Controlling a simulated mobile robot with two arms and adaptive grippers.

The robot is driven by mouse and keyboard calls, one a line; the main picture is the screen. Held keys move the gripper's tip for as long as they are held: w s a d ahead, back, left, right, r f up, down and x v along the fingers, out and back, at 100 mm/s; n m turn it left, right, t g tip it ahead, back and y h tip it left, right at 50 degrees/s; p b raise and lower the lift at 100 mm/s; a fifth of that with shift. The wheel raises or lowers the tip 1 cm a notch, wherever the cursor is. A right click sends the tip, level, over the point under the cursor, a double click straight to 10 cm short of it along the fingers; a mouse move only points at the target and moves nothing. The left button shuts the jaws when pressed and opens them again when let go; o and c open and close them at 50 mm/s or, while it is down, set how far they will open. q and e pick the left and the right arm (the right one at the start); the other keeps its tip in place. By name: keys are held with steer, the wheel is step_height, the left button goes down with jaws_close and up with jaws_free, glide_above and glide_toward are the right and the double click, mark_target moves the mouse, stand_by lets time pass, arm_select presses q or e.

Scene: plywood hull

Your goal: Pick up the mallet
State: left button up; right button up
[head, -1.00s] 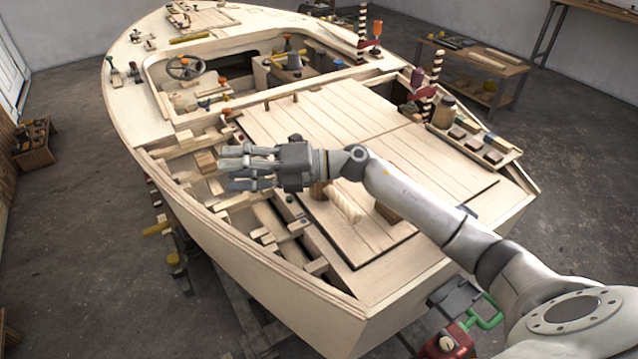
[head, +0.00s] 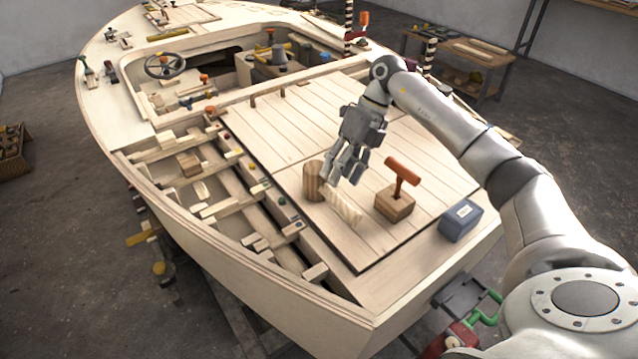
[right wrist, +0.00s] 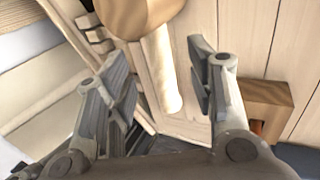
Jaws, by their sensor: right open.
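The mallet (head: 313,183) has a brown cylindrical wooden head and a pale wooden handle (head: 346,209). It rests on the planked deck panel, its handle pointing toward the stern at lower right. My right gripper (head: 343,176) is open and empty, pointing down just above the handle, close to the head. In the right wrist view the round mallet head (right wrist: 138,14) is at the top, and the handle (right wrist: 162,72) runs down between the two spread fingers (right wrist: 163,84). I cannot tell whether the fingers touch it. My left gripper is not in view.
A wooden block with an orange T-shaped handle (head: 395,203) stands right of the mallet. A blue-grey box (head: 460,220) sits near the stern edge. Open hull framing (head: 220,190) with loose wood pieces lies left. The deck panel (head: 290,130) behind the mallet is clear.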

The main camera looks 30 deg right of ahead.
mark_target(333, 190)
steer(key=x, duration=0.6)
steer(key=shift+a+f, duration=0.25)
steer(key=shift+f, duration=0.1)
jaws_close()
